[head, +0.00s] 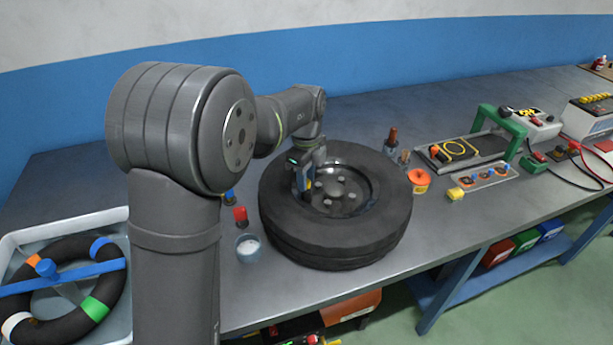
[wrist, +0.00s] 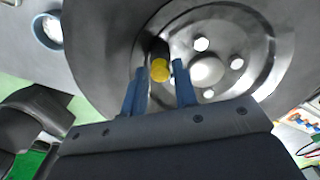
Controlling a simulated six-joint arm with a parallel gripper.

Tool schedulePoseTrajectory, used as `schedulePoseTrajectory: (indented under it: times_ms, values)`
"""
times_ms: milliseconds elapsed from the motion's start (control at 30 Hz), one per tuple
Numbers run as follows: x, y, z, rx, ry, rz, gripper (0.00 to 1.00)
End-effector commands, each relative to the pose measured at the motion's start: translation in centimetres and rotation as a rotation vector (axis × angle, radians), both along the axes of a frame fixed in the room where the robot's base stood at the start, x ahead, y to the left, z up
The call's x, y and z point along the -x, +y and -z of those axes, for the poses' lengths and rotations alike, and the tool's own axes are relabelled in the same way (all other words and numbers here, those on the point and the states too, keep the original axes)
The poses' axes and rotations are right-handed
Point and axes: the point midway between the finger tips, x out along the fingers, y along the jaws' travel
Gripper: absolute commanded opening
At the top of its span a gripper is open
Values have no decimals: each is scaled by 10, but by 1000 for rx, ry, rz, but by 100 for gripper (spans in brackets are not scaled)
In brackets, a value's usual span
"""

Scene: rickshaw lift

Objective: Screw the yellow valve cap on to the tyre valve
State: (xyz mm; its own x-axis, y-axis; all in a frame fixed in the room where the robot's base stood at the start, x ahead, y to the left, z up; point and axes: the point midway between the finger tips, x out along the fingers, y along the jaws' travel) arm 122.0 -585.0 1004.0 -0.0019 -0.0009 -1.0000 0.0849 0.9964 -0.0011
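The tyre (head: 335,243) lies flat on the bench, its dark wheel (head: 365,180) with several bolts facing up. My gripper (head: 303,185) is over the left part of the wheel, pointing down. In the wrist view the yellow valve cap (wrist: 160,70) sits between the two blue fingertips of my gripper (wrist: 161,72). A narrow gap shows on each side of the cap, so the fingers look open around it. A dark stem-like piece (wrist: 158,47), probably the tyre valve, shows right beside the cap. I cannot tell whether the cap's thread is engaged.
A cup (head: 249,248) and red and blue-capped items (head: 240,216) stand left of the tyre. An orange-topped tin (head: 419,181), bottles (head: 391,142) and a yellow block (head: 455,194) stand to its right. A tub (head: 120,320) with an inner tube is at far left.

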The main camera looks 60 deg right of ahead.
Motion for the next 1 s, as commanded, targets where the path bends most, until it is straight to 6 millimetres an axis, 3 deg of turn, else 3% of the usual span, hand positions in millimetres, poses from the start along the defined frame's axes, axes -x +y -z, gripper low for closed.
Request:
schedulePoseTrajectory:
  times_ms: [600,933,1000]
  values:
    - [0,0,0,0,0,-668,27]
    - [0,0,0,0,0,-741,27]
    - [0,0,0,0,0,-740,17]
